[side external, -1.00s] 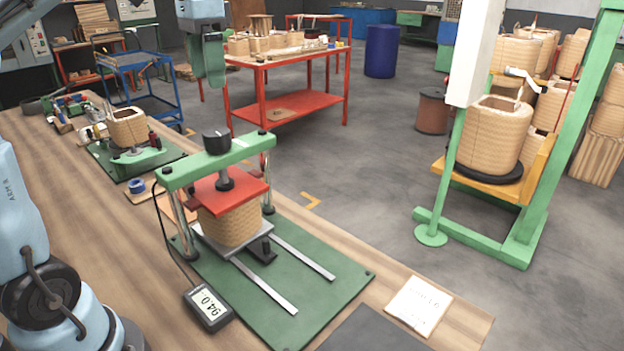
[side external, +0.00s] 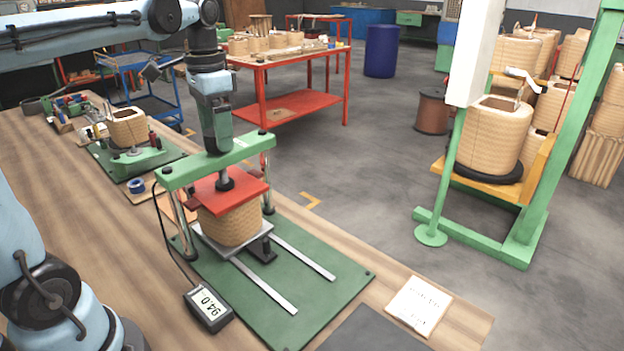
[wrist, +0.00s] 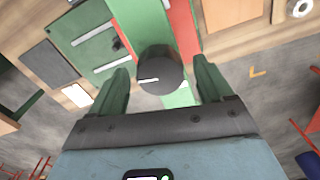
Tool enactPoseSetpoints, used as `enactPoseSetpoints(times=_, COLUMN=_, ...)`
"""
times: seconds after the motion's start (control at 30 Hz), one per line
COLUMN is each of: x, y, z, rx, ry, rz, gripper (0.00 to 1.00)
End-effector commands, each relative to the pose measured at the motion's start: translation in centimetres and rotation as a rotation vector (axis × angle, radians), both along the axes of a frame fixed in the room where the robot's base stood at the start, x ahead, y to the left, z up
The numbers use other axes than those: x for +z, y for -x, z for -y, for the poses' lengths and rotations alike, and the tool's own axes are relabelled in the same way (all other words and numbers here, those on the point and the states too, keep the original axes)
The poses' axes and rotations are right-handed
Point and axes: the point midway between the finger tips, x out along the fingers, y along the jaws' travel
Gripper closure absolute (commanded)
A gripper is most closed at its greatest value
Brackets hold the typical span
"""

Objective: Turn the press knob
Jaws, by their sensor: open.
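The press knob is a dark round knob with a white line on its top; it shows in the wrist view (wrist: 160,72) between my two green fingers, with visible gaps on both sides. My gripper (side external: 218,148) points straight down over the press's green crossbar (side external: 178,177) and hides the knob in the side view. In the wrist view my gripper (wrist: 163,80) is open. Below the crossbar, a red plate (side external: 200,196) rests on a tan coil (side external: 232,226).
A display (side external: 208,309) reading 94.0 lies beside the green base plate (side external: 310,310). A white paper (side external: 420,305) lies at the right. Another coil (side external: 127,128) on a green fixture stands farther back on the wooden bench (side external: 90,240).

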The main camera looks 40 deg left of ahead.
Motion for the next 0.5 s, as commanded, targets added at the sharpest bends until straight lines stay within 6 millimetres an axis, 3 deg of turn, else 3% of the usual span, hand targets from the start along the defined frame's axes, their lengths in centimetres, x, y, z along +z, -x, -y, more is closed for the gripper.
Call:
enactPoseSetpoints(times=0.27, x=-0.08, y=0.0, z=0.0, rx=0.0, ry=0.0, rz=0.0, gripper=0.22)
enactPoseSetpoints(times=0.5, x=-0.06, y=0.0, z=0.0, rx=0.0, ry=0.0, rz=0.0, gripper=0.58)
